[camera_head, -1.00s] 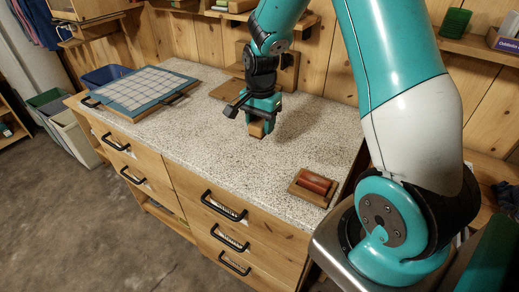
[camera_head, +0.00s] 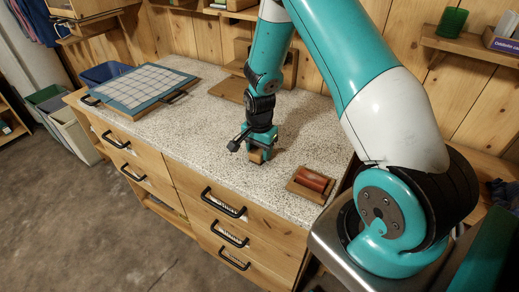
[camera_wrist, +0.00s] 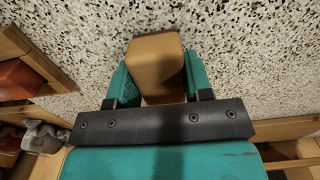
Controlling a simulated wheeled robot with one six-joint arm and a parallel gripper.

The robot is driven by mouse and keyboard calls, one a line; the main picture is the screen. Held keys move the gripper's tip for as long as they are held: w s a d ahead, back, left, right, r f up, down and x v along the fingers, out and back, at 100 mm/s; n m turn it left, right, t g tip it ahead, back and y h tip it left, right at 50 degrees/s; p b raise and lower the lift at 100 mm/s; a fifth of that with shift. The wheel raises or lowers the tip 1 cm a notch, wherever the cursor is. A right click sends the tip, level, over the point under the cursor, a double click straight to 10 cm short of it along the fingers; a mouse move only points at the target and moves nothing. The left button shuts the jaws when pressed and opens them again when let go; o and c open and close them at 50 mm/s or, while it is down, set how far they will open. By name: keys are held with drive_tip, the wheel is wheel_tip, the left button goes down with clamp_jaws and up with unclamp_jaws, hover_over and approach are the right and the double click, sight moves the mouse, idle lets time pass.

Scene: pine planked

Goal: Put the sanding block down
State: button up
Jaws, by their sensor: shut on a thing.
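The sanding block (camera_wrist: 155,63) is a tan-brown block held between the two teal fingers of my gripper in the wrist view. In the head view the sanding block (camera_head: 256,156) shows small under my gripper (camera_head: 259,150), low over the speckled worktop (camera_head: 215,135). My gripper (camera_wrist: 156,80) is shut on it. I cannot tell for sure whether the block's underside touches the worktop.
A wooden tray (camera_head: 296,188) with red-brown cylinders lies to the right of my gripper, near the front edge. A blue-framed gridded board (camera_head: 140,88) lies at the left. A wooden stand (camera_head: 232,88) is at the back. Worktop left of my gripper is clear.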

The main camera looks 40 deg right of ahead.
drive_tip(key=o, duration=0.9)
drive_tip(key=shift+f, duration=0.1)
drive_tip(key=shift+r, duration=0.55)
wheel_tip(320, 180, up, 10)
drive_tip(key=r+b, duration=0.1)
drive_tip(key=b, duration=0.1)
drive_tip(key=s+a+r+n, duration=0.2)
drive_tip(key=a+r+n, duration=0.2)
drive_tip(key=a+r, duration=0.15)
drive_tip(key=s+a+r+n+y, duration=0.2)
drive_tip(key=s+a+r+n, duration=0.2)
drive_tip(key=s+a+n, duration=0.4)
drive_tip(key=s+a+r+n+y, duration=0.2)
drive_tip(key=s+a+r+n, duration=0.2)
drive_tip(key=s+a+n, duration=0.5)
drive_tip(key=s, duration=0.3)
drive_tip(key=shift+r, duration=0.35)
drive_tip(key=shift+s, duration=0.1)
